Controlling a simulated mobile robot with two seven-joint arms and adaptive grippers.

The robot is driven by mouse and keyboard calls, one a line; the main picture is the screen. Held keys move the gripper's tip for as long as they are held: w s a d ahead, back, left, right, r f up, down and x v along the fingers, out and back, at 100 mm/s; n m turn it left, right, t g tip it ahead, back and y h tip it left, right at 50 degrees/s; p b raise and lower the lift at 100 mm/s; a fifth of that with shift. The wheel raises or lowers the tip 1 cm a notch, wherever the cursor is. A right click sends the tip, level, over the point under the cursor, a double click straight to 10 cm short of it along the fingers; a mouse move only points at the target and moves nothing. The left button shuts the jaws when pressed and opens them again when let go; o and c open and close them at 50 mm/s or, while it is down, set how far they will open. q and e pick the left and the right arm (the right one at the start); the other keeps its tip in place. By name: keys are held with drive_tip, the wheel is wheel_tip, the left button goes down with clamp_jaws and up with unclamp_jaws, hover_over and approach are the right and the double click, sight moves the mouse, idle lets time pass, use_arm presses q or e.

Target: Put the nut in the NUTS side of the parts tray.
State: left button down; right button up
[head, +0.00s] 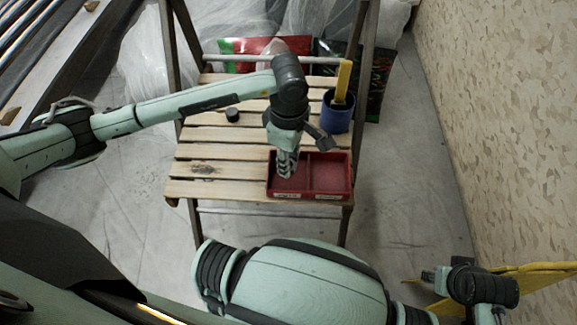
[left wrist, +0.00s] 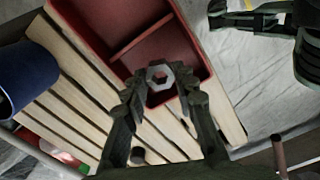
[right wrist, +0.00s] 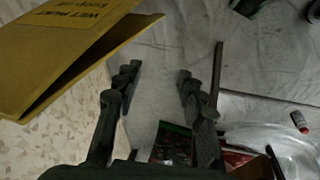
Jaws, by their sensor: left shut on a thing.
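A grey hexagonal nut (left wrist: 160,76) with a round hole sits between the fingertips of my left gripper (left wrist: 163,88). The left gripper (head: 286,172) is shut on it and points down over the left compartment of the red parts tray (head: 310,178). In the head view I cannot make out the nut clearly. The tray (left wrist: 206,52) has a divider between two compartments and small white labels on its front wall, too small to read. My right gripper (right wrist: 156,78) is open and empty, away from the tray at the lower right of the head view (head: 432,276).
The tray stands on a slatted wooden stand (head: 200,147). A blue cup (head: 337,115) with a yellow-handled item is behind the tray, and a small dark cylinder (head: 232,115) lies back left. A yellow wet-paint sign (right wrist: 70,50) is near my right gripper.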

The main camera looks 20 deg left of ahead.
use_arm(q)
wheel_tip(320, 180, down, 4)
drive_tip(key=shift+r, duration=0.25)
use_arm(e)
drive_tip(key=shift+d+f, duration=0.15)
drive_tip(key=shift+d, duration=0.05)
use_arm(q)
drive_tip(key=shift+f, duration=0.1)
use_arm(e)
drive_tip(key=shift+s+f, duration=0.1)
use_arm(q)
drive_tip(key=c, duration=1.2)
unclamp_jaws()
use_arm(e)
drive_tip(key=shift+w+a+r, duration=0.1)
drive_tip(key=shift+w+r, duration=0.1)
drive_tip(key=shift+r, duration=0.45)
